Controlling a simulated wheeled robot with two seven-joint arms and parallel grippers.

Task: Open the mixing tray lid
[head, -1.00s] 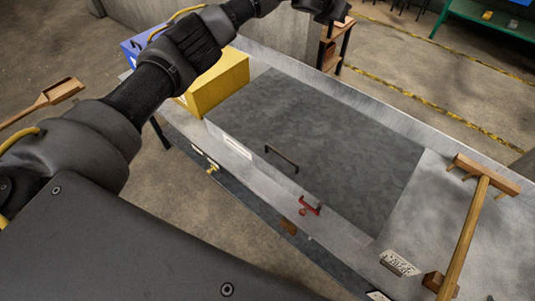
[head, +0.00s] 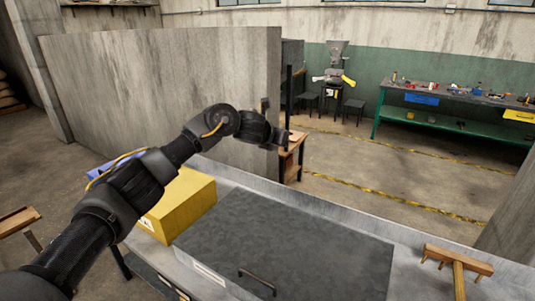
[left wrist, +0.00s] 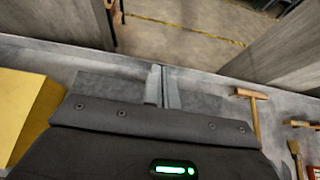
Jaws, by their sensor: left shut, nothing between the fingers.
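The mixing tray lid (head: 290,250) is a flat dark grey panel, lying closed on the metal tray in the head view. Its dark bar handle (head: 257,281) is near the lower edge of the picture. My left gripper (head: 291,137) is raised above the far side of the tray, well apart from the handle. In the left wrist view its two fingers (left wrist: 164,88) are together and empty, above a grey part of the lid (left wrist: 105,88). The handle is not visible in the wrist view. My right gripper is not in view.
A yellow box (head: 182,205) stands left of the lid. A wooden rake (head: 458,265) lies on the metal surface to the right; it also shows in the left wrist view (left wrist: 254,110). A concrete partition (head: 160,95) rises behind, and a small wooden shelf (head: 291,158) stands beyond the tray.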

